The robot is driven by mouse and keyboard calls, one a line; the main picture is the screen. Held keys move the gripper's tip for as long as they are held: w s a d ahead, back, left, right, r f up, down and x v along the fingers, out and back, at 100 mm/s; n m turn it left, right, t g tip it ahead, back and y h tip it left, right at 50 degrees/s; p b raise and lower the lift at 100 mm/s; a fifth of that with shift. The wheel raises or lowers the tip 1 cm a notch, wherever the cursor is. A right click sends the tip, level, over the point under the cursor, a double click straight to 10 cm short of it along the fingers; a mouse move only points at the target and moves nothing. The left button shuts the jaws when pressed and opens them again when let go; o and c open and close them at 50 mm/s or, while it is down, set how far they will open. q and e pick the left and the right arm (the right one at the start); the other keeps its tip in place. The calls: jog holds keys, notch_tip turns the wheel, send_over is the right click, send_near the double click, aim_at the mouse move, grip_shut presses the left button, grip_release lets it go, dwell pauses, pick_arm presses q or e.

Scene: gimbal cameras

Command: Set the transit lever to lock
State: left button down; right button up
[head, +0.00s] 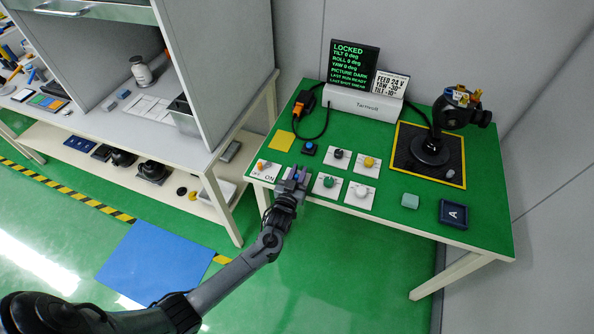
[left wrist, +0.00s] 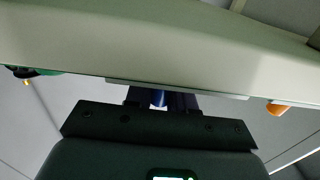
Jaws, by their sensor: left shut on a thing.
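My left gripper (head: 294,181) is at the front edge of the green table (head: 230,185), over a white plate beside the OFF/ON switch. Its jaws are shut on a small blue part, likely the transit lever (head: 296,173). The same blue part (left wrist: 158,97) shows between the dark fingers in the left wrist view. The gripper hides most of the plate, so I cannot read the lever's label or exact angle. The dark screen (head: 353,66) at the back reads LOCKED on top, with tilt, roll and yaw at 0 deg. My right gripper is not in view.
Right of my gripper are plates with black (head: 339,154), yellow (head: 368,161), green (head: 328,182) and white knobs (head: 361,190). An orange OFF/ON switch (head: 264,165) is on the left. A black gimbal camera (head: 431,150) stands on a yellow-edged mat. A grey cabinet (head: 228,65) stands left.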

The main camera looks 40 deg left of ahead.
pick_arm(q)
jog(key=n+y, duration=0.1)
jog(key=n+g+y+b, duration=0.1)
jog(key=y, duration=0.1)
jog(key=shift+w+d+f, duration=0.1)
jog(key=shift+w+d, duration=0.05)
jog(key=shift+d, duration=0.1)
jog(key=shift+n+g+y, duration=0.6)
jog(key=shift+y, duration=0.2)
jog(key=shift+b, duration=0.3)
jog(key=c, duration=1.1)
grip_release()
jog(key=shift+w, duration=0.1)
jog(key=shift+o, duration=0.2)
